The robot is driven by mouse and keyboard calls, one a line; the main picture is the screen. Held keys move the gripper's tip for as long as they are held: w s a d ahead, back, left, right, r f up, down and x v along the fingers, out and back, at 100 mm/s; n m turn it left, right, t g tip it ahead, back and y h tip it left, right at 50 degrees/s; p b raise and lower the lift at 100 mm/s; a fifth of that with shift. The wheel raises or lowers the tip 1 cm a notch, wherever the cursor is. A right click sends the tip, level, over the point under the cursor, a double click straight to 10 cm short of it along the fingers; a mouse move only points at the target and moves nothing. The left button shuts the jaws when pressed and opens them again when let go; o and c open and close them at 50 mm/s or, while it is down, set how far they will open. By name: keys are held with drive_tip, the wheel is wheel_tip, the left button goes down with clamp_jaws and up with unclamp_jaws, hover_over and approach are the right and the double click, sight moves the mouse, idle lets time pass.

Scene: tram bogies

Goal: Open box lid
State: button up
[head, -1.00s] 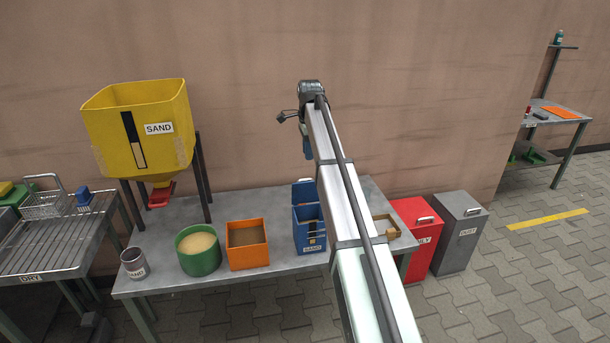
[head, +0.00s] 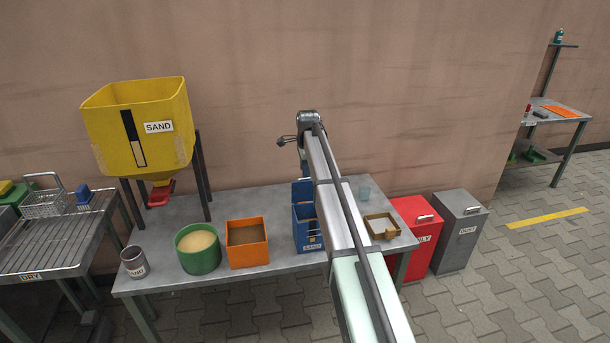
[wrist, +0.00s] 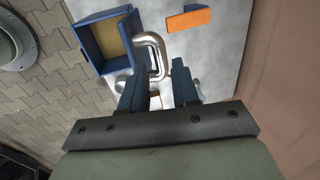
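The blue box (head: 309,241) labelled SAND stands on the grey table, partly behind my arm. Its blue lid (head: 302,191) appears raised upright at the wall side. In the wrist view the box (wrist: 80,42) is open at the top and shows a tan inside. A metal U-shaped handle (wrist: 159,52) stands beside its wall-side edge. My gripper (wrist: 159,83) is open, its two dark blue fingers apart close to the handle. I cannot tell whether they touch it. In the head view my arm mostly hides the gripper.
Left of the box stand an orange bin (head: 248,257), a green tub (head: 199,262), a grey cup (head: 134,263) and the yellow sand hopper (head: 110,125).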

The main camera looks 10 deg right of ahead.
sight(305, 188)
drive_tip(key=shift+w+f, duration=0.15)
drive_tip(key=shift+f, duration=0.65)
drive_tip(key=shift+w+f, duration=0.15)
drive_tip(key=shift+f, duration=0.65)
clamp_jaws()
